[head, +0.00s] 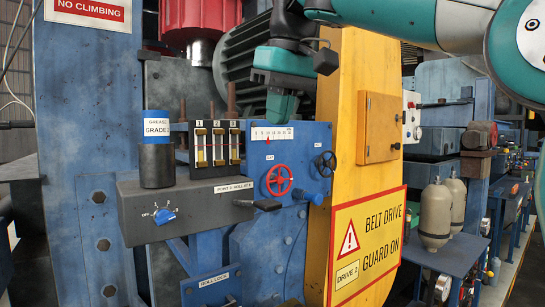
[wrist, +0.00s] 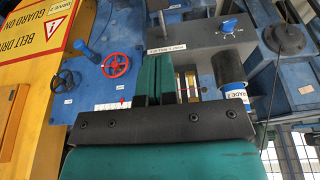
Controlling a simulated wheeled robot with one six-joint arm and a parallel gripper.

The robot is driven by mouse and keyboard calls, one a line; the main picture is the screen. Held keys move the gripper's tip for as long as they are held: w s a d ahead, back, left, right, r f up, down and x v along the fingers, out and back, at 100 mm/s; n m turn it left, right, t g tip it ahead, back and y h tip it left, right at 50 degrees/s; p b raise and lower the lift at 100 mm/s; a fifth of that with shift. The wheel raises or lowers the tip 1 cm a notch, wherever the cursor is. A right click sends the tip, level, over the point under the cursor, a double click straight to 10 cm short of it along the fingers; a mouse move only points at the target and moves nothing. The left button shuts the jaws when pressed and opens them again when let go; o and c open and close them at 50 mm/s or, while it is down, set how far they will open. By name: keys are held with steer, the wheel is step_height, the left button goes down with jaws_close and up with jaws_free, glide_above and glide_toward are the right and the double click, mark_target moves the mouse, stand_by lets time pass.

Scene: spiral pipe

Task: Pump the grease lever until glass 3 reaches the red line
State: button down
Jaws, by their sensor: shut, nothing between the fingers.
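The grease lever (head: 258,204) has a black grip and sticks out to the right from the grey pump box (head: 140,207). Glass 3 (head: 234,145) is the rightmost of three upright glasses on a black panel, with a red line across them. Its fill level is too small to tell.
A red handwheel (head: 277,180), a small black handwheel (head: 326,164) and a blue knob (head: 299,194) are on the blue panel (head: 258,158). A grease cartridge (head: 157,160) stands on the box, above a blue selector knob (head: 165,215). A yellow belt guard (head: 340,130) stands right.

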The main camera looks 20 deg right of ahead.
mark_target(269, 202)
steer(key=b+x, duration=0.2)
steer(key=x, duration=0.2)
steer(key=b+x, duration=0.3)
steer(key=x, duration=0.1)
steer(key=b+x, duration=0.3)
steer(key=x, duration=0.1)
steer(key=shift+s+d+f, duration=0.1)
steer(key=shift+s+f, duration=0.1)
steer(key=shift+s, duration=0.15)
steer(key=shift+f+b, duration=0.55)
steer(key=shift+b, duration=0.1)
steer(key=shift+f, duration=0.1)
steer(key=f+b, duration=0.1)
steer(key=b, duration=0.2)
steer(key=shift+s+f, duration=0.15)
steer(key=f+t+b, duration=0.1)
steer(key=f+b, duration=0.1)
steer(key=b, duration=0.2)
steer(key=f+t+b, duration=0.1)
steer(key=f+b, duration=0.1)
steer(key=b, duration=0.3)
steer(key=s+f+t+b, duration=0.1)
steer(key=b, duration=0.4)
steer(key=shift+d+f+t+y, duration=0.15)
steer(key=shift+f+t+y, duration=0.15)
steer(key=shift+f+y, duration=0.1)
steer(key=shift+r, duration=0.1)
